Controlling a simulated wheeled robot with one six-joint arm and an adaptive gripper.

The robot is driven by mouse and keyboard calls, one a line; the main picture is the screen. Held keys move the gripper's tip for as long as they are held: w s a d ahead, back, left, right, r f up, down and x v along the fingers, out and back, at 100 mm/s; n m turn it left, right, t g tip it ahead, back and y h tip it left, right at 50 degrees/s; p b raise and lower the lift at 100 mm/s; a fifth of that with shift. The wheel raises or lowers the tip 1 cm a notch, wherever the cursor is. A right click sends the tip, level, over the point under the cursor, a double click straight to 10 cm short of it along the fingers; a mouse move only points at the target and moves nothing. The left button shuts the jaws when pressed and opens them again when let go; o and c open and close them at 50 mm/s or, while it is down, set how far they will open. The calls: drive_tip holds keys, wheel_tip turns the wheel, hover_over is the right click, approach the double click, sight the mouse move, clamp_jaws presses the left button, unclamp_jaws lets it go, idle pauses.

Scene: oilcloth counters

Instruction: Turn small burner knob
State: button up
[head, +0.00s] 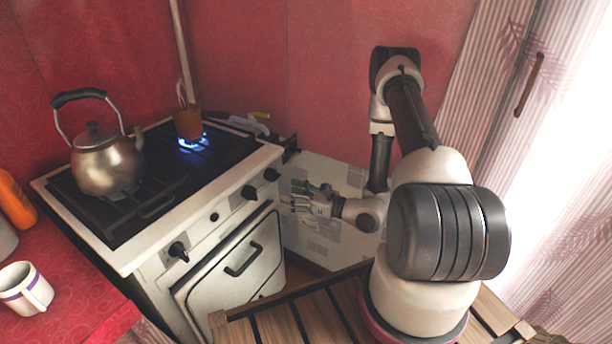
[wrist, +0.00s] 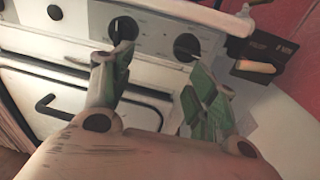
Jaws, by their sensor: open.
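The white stove (head: 205,205) has dark knobs along its front panel: one at the left (head: 178,250), a small round one in the middle (head: 214,217), and two at the right end (head: 250,192) (head: 271,174). A blue flame (head: 192,143) burns under a small copper-brown pot (head: 188,122). In the wrist view, the two right-end knobs (wrist: 123,29) (wrist: 187,46) stand just beyond my fingertips. My gripper (wrist: 158,68) is open and empty, apart from both knobs. In the head view my gripper (head: 303,198) shows right of the stove front. Which knob serves the small burner cannot be read.
A metal kettle (head: 106,160) stands on the left burner. The oven door handle (head: 243,260) juts out below the panel. A red counter (head: 70,290) with a white mug (head: 25,288) is at left. A dark holder (wrist: 265,50) hangs right of the stove.

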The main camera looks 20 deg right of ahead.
sight(277, 176)
drive_tip(key=shift+m+t+h, duration=0.3)
drive_tip(key=shift+t+h, duration=0.3)
drive_tip(key=shift+t, duration=0.3)
drive_tip(key=w, duration=0.2)
drive_tip(key=w+a, duration=0.1)
drive_tip(key=w, duration=0.2)
drive_tip(key=w+a+r, duration=0.1)
drive_tip(key=w, duration=0.2)
drive_tip(key=shift+w+a, duration=0.2)
drive_tip(key=c, duration=1)
drive_tip(key=n, duration=0.4)
drive_tip(key=shift+n, duration=0.4)
drive_tip(key=o, duration=1)
drive_tip(key=shift+s+d, duration=0.1)
drive_tip(key=v, duration=1.1)
drive_tip(key=shift+s+d, duration=0.25)
drive_tip(key=shift+s, duration=0.05)
